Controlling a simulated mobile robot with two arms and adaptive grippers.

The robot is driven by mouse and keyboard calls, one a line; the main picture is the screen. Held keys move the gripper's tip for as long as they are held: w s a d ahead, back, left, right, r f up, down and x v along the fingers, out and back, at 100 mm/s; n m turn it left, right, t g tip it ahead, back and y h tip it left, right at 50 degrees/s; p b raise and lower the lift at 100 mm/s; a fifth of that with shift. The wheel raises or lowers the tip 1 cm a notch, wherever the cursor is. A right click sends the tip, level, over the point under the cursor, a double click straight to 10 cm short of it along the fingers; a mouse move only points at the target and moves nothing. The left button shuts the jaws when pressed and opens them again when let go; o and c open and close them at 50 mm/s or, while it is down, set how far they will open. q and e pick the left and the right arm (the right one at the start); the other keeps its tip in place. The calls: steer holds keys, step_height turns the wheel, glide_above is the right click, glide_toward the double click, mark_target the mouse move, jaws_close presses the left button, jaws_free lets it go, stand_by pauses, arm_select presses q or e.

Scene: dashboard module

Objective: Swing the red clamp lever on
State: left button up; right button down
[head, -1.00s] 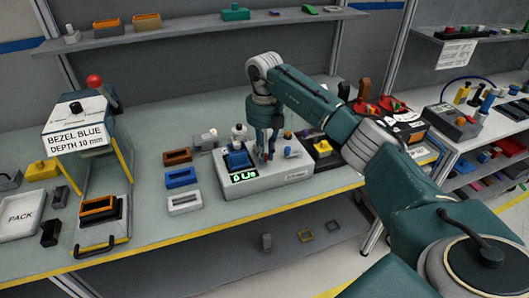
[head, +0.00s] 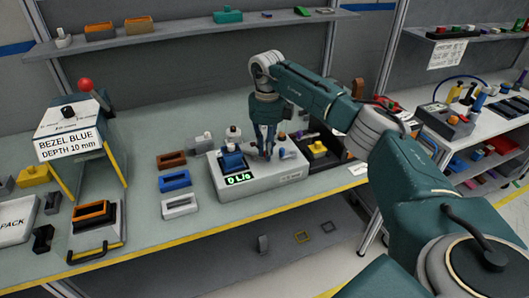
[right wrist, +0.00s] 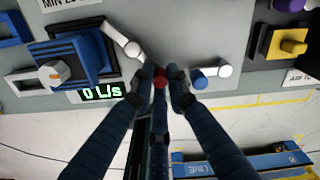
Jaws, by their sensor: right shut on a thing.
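The grey test unit (head: 262,182) stands on the bench with a lit display (head: 238,178) reading 0 L/s. A blue block (head: 232,161) sits at its left, also seen in the right wrist view (right wrist: 88,48). My right gripper (head: 266,152) points down over the middle of the unit. In the right wrist view its fingertips (right wrist: 160,84) are closed around a small red knob (right wrist: 160,80), which looks like the end of the red clamp lever. The rest of that lever is hidden by the fingers. My left gripper is not in view.
In the right wrist view, a white-knobbed lever (right wrist: 123,40) lies left of the fingers and a blue piece with white knobs (right wrist: 212,75) lies close right. Several coloured frames (head: 175,181) lie left of the unit. A yellow block (head: 318,147) is to its right.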

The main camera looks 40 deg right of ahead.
steer(key=n, duration=0.2)
steer(key=w+d+n, duration=0.1)
steer(key=w+n, duration=0.1)
steer(key=n, duration=0.1)
steer(key=shift+d+r+n, duration=0.2)
steer(key=shift+d+n, duration=0.1)
steer(key=shift+w+d+n, duration=0.15)
steer(key=shift+w+n, duration=0.2)
steer(key=shift+n, duration=0.7)
steer(key=shift+w+d+n, duration=0.1)
steer(key=shift+w+n, duration=0.25)
steer(key=shift+n, duration=0.7)
steer(key=c, duration=1.9)
jaws_free()
steer(key=shift+o, duration=1.1)
steer(key=shift+f, duration=0.15)
steer(key=shift+r, duration=0.2)
step_height(320, 180, up, 12)
steer(key=shift+f, duration=0.15)
